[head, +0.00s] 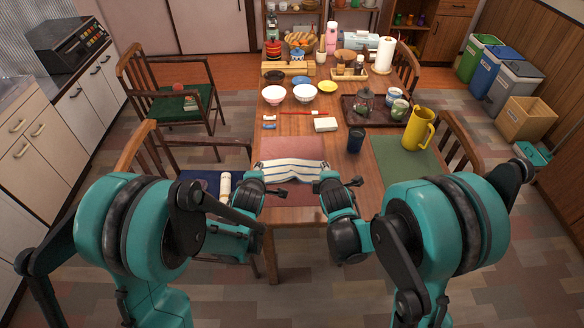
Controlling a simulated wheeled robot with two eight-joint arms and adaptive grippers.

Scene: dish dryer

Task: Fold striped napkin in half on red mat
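The striped napkin (292,170), white with dark stripes, lies across the red mat (294,147) near the table's front edge. It is wide and shallow, with a wavy front edge; mat shows behind and in front of it. My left gripper (272,190) is at the napkin's front left corner, and my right gripper (345,183) is at its front right corner. The fingers are small and dark here, so I cannot tell whether either one grips the cloth. Parts of both front corners are hidden by the grippers.
A dark cup (356,140) stands right of the mat, and a yellow pitcher (419,129) stands on a green mat (402,162). A white box (325,125), bowls (304,93) and a tray (352,113) are behind. Chairs flank the table.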

